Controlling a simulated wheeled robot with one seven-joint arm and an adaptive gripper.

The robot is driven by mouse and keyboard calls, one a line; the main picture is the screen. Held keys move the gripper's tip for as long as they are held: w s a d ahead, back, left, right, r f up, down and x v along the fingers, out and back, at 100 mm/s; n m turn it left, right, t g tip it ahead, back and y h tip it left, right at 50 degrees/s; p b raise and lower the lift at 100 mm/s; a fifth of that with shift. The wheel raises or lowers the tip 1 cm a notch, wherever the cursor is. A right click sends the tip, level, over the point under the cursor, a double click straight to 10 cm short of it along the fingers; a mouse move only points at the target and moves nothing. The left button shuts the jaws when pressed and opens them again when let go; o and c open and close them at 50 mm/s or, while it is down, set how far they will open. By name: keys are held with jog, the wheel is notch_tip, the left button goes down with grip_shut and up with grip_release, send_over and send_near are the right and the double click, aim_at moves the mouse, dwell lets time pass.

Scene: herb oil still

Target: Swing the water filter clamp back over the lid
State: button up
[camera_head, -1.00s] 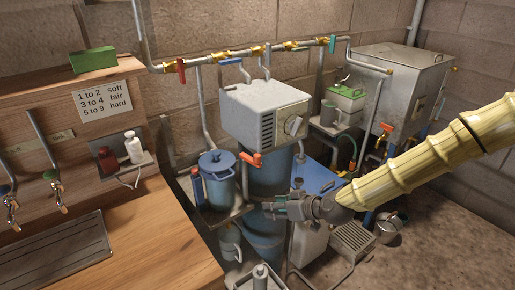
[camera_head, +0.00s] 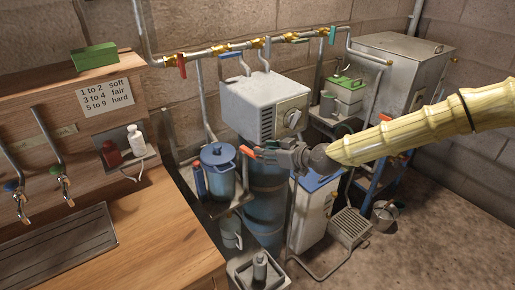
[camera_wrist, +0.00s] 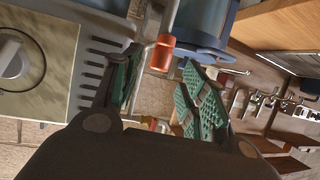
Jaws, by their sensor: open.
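The water filter (camera_head: 219,178) is a blue canister with a round blue lid (camera_head: 217,152), standing left of the grey box. The clamp's orange handle (camera_head: 247,151) sits on a thin upright metal rod to the right of the lid, off it. My gripper (camera_head: 261,153) is open at the handle's right side. In the wrist view, the orange handle (camera_wrist: 161,53) lies between the lines of my two green-padded fingers (camera_wrist: 158,85), near their tips. I cannot tell whether they touch it. The blue lid (camera_wrist: 205,22) shows just beyond the handle.
A brass-fitted pipe (camera_head: 250,46) runs along the wall above. The wooden counter (camera_head: 165,225) is at the left.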

jog(key=shift+p+x, duration=0.8)
jog(key=shift+x, duration=1.75)
jog(key=shift+c, duration=0.2)
grip_shut()
